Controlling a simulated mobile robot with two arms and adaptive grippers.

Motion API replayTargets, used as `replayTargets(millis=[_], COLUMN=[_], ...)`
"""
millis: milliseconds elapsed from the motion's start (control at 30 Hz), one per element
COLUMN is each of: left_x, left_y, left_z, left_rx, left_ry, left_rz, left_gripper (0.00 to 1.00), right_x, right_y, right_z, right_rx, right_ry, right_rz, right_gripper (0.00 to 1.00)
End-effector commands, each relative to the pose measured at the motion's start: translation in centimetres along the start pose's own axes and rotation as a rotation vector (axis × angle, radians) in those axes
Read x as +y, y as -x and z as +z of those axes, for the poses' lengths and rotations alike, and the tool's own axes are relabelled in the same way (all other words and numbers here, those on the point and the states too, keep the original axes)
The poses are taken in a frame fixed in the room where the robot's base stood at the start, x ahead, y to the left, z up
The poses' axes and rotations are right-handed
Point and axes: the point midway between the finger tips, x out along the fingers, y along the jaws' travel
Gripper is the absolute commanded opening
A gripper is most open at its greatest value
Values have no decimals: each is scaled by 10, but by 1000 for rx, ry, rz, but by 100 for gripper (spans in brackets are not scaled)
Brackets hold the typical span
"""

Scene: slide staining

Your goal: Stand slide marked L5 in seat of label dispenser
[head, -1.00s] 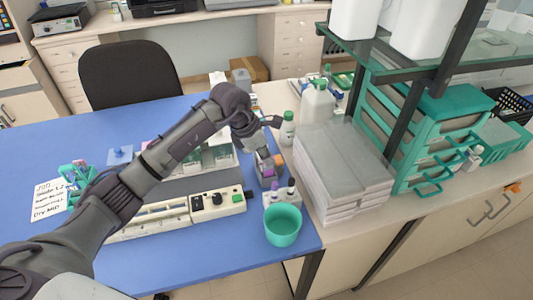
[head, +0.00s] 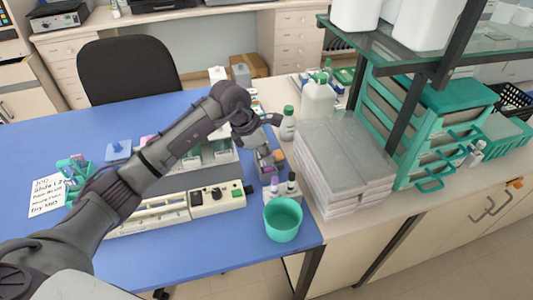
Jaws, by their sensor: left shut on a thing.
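My left arm reaches in from the lower left across the blue table. Its gripper (head: 262,128) is over the far right part of the table, just beyond the small grey unit. It is shut, and what it holds is too small and hidden to make out. The small grey unit with orange and purple parts (head: 268,162), which looks like the label dispenser, stands just below the gripper. Its seat cannot be made out. No slide marked L5 can be told apart. My right gripper is not in view.
A green cup (head: 283,220) and small dark-capped bottles (head: 280,187) stand at the table's right edge. A white staining unit (head: 217,200) lies under my arm. A white bottle (head: 288,124) and stacked grey boxes (head: 345,165) stand to the right. A handwritten card (head: 47,194) lies at left.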

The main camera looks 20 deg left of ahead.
Motion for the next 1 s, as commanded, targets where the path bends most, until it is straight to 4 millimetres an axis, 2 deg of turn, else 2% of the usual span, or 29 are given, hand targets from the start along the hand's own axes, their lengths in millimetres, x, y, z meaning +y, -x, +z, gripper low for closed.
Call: replayTargets(millis=[367, 400, 567, 867, 1000], left_x=[0, 0, 0, 0, 1], left_y=[-4, -4, -4, -3, 8], left_z=[-2, -2, -1, -2, -1], left_rx=[-1, -1, -1, 0, -1], left_ry=[0, 0, 0, 0, 0], left_rz=[1, 1, 0, 0, 4], left_gripper=[0, 11, 38, 39, 39], right_x=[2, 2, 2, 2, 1], right_y=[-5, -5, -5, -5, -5], right_z=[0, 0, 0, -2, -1], right_rx=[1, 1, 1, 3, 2], right_ry=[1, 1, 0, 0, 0], right_rz=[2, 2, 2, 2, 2], right_gripper=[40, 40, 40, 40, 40])
